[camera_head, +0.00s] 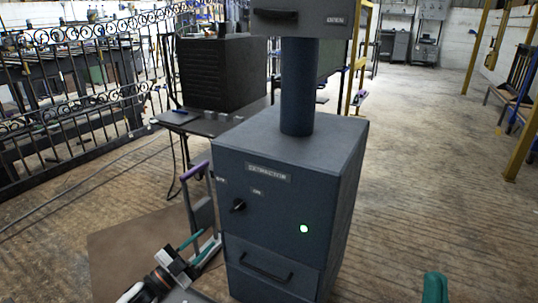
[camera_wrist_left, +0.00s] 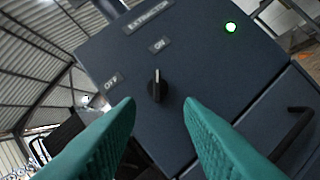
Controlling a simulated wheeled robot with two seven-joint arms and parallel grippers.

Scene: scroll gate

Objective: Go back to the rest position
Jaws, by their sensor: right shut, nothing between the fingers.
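The blue-grey extractor cabinet (camera_head: 290,180) stands in the middle of the head view. Its black knob (camera_head: 238,206) sits on the front, and its pointer appears turned toward the ON label (camera_wrist_left: 158,44). A round green light (camera_head: 304,229) glows on the same face. My left gripper (camera_head: 211,237) is at the lower left, in front of the cabinet. In the left wrist view, its teal fingers stand apart and empty, with the knob (camera_wrist_left: 157,87) beyond their tips, not gripped. My right gripper (camera_head: 435,288) shows only as a teal tip at the bottom right, shut and empty.
A drawer handle (camera_head: 266,268) sticks out below the knob. A thick pipe (camera_head: 299,88) rises from the cabinet top. A table (camera_head: 205,125) with a dark ribbed box stands behind it. An ornate iron gate (camera_head: 75,110) stands left. The floor at right (camera_head: 440,160) is clear.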

